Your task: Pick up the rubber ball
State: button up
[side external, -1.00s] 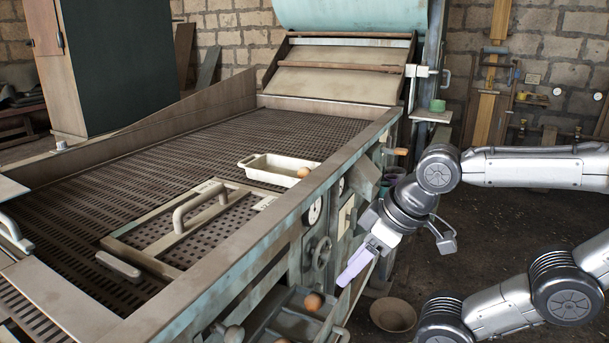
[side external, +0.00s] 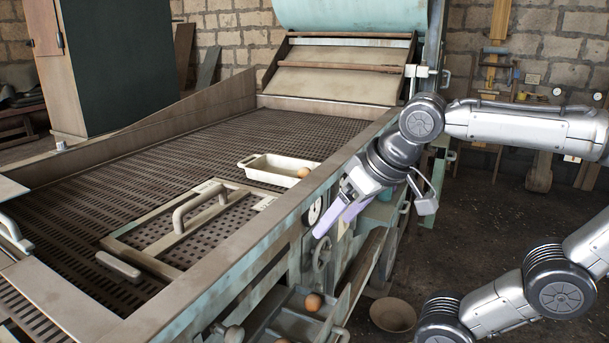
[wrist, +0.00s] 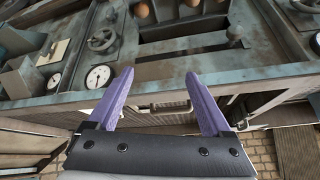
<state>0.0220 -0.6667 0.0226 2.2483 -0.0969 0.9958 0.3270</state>
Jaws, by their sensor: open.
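A brownish-orange ball (side external: 312,302) sits in the open lower drawer at the machine's front in the side external view. Another similar ball (side external: 303,172) is at the white tray on the perforated deck, and part of a third (side external: 281,340) shows at the bottom edge. Two round brownish things (wrist: 142,10) show at the top of the wrist view. I cannot tell which one is rubber. My gripper (side external: 334,224), with purple fingers, is open and empty beside the machine's front panel, above the drawer. Its spread fingers (wrist: 160,73) also show in the wrist view.
The white tray (side external: 262,168) rests on the perforated deck (side external: 150,165). Gauges (wrist: 98,76) and a handwheel (side external: 322,253) stick out of the front panel near my gripper. A bowl (side external: 393,314) stands on the floor. The floor at the right is open.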

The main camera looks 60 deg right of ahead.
jog(key=w+d+r+m+h, duration=0.2)
jog(key=w+d+r+m, duration=0.2)
jog(key=w+d+r, duration=0.4)
jog(key=m+g+h, duration=0.2)
jog(key=m+g, duration=0.2)
jog(key=m, duration=0.2)
send_over(304, 168)
jog(key=s+a, duration=0.1)
jog(key=a, duration=0.2)
jog(key=f, duration=1)
jog(key=shift+s, duration=0.2)
jog(key=shift+x, duration=3.35)
jog(key=shift+d+r, duration=0.1)
grip_shut()
